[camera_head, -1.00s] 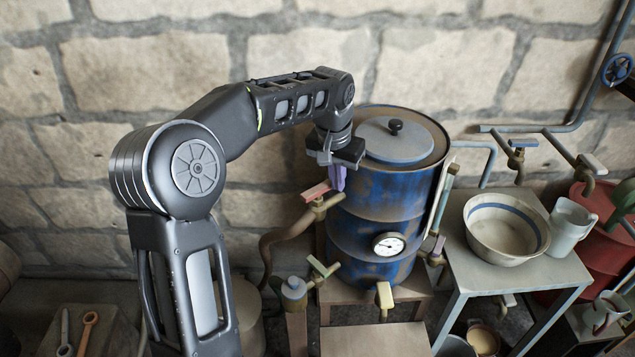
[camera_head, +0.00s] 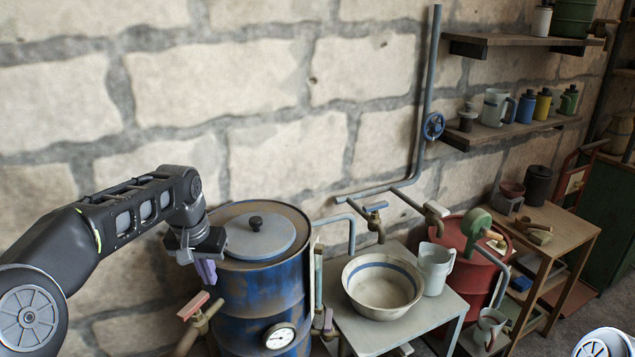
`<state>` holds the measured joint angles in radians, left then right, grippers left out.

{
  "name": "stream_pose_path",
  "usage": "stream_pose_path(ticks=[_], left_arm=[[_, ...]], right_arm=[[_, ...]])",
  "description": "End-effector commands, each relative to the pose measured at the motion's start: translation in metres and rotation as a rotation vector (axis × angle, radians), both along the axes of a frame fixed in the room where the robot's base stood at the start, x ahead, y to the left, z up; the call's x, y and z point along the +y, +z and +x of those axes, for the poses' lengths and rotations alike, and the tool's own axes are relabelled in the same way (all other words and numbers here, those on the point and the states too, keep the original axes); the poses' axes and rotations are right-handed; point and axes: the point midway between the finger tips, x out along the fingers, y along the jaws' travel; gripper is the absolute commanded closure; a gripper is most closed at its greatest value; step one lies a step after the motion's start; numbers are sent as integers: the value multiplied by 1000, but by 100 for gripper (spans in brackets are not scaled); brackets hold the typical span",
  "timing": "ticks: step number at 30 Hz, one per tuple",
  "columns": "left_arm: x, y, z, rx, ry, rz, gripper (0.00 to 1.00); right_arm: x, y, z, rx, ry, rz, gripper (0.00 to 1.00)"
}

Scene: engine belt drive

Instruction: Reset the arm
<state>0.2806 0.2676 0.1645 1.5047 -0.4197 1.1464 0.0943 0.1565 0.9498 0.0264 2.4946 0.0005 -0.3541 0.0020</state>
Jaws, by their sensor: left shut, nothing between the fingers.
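My left arm comes in from the left, and its gripper (camera_head: 206,270) points down beside the upper left side of the blue barrel (camera_head: 262,300). Its purple fingers are shut with nothing between them. They hang just above and near the valve with the red handle (camera_head: 194,305); I cannot tell if they touch anything. The barrel has a grey lid with a black knob (camera_head: 256,223) and a round gauge (camera_head: 280,336) on its front. A piece of my right arm shows at the bottom right corner; its gripper is out of view.
Right of the barrel, a table (camera_head: 361,334) holds a striped bowl (camera_head: 382,287) and a white pitcher (camera_head: 435,268). A red barrel (camera_head: 474,272) stands behind. Wall pipes with a blue valve wheel (camera_head: 433,126) rise behind the table. Shelves and a workbench (camera_head: 561,231) are at right.

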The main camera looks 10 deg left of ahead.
Motion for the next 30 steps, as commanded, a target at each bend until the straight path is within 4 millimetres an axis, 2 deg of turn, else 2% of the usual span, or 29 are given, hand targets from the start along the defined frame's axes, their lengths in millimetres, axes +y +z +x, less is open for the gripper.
stream_pose_path(ticks=[2, 5, 8, 11, 14, 15, 17, 18, 20, 21, 23, 24, 27, 30], left_arm=[[-4, -7, 1, 2, -6, -6, 100], [-16, -29, 4, 8, -27, -26, 100], [-39, -66, 7, 15, -56, -64, 100], [-73, -119, 4, 24, -90, -120, 100], [-116, -181, -9, 36, -119, -190, 100], [-134, -207, -19, 44, -126, -219, 100], [-162, -245, -37, 56, -130, -263, 100], [-180, -269, -53, 64, -130, -291, 100], [-205, -303, -80, 78, -121, -329, 100], [-221, -324, -101, 91, -112, -351, 100], [-241, -352, -135, 108, -95, -376, 100], [-252, -367, -159, 118, -82, -387, 100], [-270, -395, -214, 144, -47, -397, 100], [-277, -408, -256, 161, -21, -391, 100]], right_arm=[[0, -1, 0, 0, 0, 0, 63], [0, -2, 0, 1, 0, -1, 63], [0, -4, -1, 1, -1, -1, 63], [0, -7, -1, 3, -1, -3, 63], [-1, -10, -2, 6, -1, -4, 63], [-1, -11, -2, 7, -2, -4, 63], [-1, -14, -3, 8, -3, -6, 63], [-1, -15, -3, 8, -3, -6, 63], [-2, -18, -3, 11, -3, -7, 63], [-2, -19, -4, 11, -4, -8, 63], [-2, -22, -4, 14, -4, -9, 63], [-2, -23, -5, 15, -3, -10, 63], [-2, -26, -6, 17, -5, -12, 63], [-3, -28, -6, 19, -5, -12, 63]])
